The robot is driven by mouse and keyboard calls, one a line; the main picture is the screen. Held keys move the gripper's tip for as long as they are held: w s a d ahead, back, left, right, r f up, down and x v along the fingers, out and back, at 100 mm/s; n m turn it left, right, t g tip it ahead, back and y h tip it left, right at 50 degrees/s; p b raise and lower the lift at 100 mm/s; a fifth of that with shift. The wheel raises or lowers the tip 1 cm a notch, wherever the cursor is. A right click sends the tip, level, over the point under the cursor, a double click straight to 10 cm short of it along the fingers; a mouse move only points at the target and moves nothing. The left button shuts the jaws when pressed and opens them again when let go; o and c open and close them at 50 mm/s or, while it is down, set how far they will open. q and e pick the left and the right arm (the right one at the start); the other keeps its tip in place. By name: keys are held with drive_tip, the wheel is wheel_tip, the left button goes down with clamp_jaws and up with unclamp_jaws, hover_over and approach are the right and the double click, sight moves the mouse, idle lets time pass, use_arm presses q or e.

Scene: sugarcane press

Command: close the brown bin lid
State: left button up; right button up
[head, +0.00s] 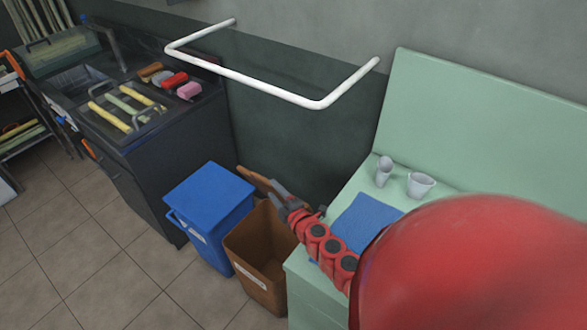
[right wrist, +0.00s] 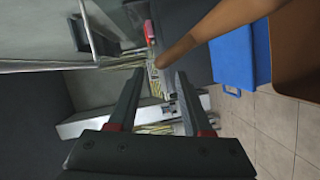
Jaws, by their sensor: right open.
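The brown bin (head: 260,258) stands open on the floor, and I can see into it. Its brown lid (head: 254,177) is raised at the back, near the dark wall, partly hidden by my right gripper (head: 277,190). My right gripper is open, above the back of the bin and close to the lid. In the right wrist view the lid (right wrist: 215,28) slants down from the upper right, its end near the tips of my open fingers (right wrist: 160,76). I cannot tell if they touch. My left gripper is not in view.
A blue bin (head: 208,200) with its lid shut stands left of the brown bin. A green counter (head: 303,278) with a blue cloth (head: 365,222) and cups (head: 421,184) is on the right. A white rail (head: 265,88) juts from the wall above.

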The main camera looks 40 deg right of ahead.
drive_tip(key=s+r+b, duration=0.1)
drive_tip(key=s, duration=1)
drive_tip(key=shift+a+r, duration=0.15)
drive_tip(key=shift+a, duration=0.3)
drive_tip(key=shift+s, duration=0.1)
drive_tip(key=shift+c, duration=0.2)
